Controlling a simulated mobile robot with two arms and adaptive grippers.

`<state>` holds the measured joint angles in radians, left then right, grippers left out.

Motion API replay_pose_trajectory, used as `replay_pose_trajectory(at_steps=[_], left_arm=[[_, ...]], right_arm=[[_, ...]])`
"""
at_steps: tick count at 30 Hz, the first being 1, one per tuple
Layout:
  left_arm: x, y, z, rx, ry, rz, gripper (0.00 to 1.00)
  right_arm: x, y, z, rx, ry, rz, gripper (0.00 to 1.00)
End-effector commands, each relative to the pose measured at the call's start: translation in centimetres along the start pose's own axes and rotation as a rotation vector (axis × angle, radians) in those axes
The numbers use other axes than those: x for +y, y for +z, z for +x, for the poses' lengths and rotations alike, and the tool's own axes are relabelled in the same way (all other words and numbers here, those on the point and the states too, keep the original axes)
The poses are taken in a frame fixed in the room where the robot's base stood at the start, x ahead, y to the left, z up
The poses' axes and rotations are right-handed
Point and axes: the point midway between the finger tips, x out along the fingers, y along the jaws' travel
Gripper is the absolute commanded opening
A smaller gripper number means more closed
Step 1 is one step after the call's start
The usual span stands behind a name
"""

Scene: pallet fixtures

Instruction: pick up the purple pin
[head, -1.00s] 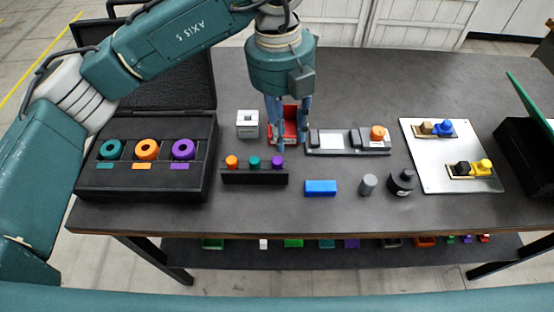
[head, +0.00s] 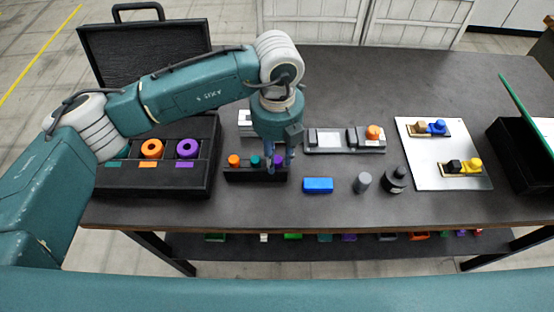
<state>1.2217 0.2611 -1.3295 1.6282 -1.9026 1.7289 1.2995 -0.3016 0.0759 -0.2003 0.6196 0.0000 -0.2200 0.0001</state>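The purple pin (head: 279,161) stands at the right end of a small black rack (head: 256,174). Beside it in the rack are a teal pin (head: 256,161) and an orange pin (head: 233,160). My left gripper (head: 279,163) points down over the right end of the rack, with its fingers around the purple pin's top. The fingers look spread, and contact with the pin cannot be made out. The fingers partly hide the pin. My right gripper is not in view.
An open black case (head: 207,180) with orange and purple rings is at left. A blue block (head: 318,185), grey cylinder (head: 362,182) and black knob part (head: 396,180) lie right of the rack. A grey fixture (head: 345,143) is behind; a white plate (head: 430,176) stands right.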

Motion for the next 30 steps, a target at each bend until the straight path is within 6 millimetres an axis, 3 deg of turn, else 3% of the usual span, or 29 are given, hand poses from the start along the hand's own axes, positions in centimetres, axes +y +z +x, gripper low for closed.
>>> replay_pose_trajectory(at_steps=[6, 10, 23, 30], left_arm=[[0.0, 0.0, 0.1, -0.001, 0.0, 0.0, 0.27], [0.0, 0.0, 0.1, 0.0, 0.0, 0.0, 0.01], [0.0, 0.0, 0.0, 0.001, 0.0, 0.001, 0.0], [-0.1, 0.1, -1.5, -0.001, -0.001, 0.001, 0.0]], right_arm=[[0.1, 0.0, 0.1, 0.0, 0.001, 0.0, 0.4], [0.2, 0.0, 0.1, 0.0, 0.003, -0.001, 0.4], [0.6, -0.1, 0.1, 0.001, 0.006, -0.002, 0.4], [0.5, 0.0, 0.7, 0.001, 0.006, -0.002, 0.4]])
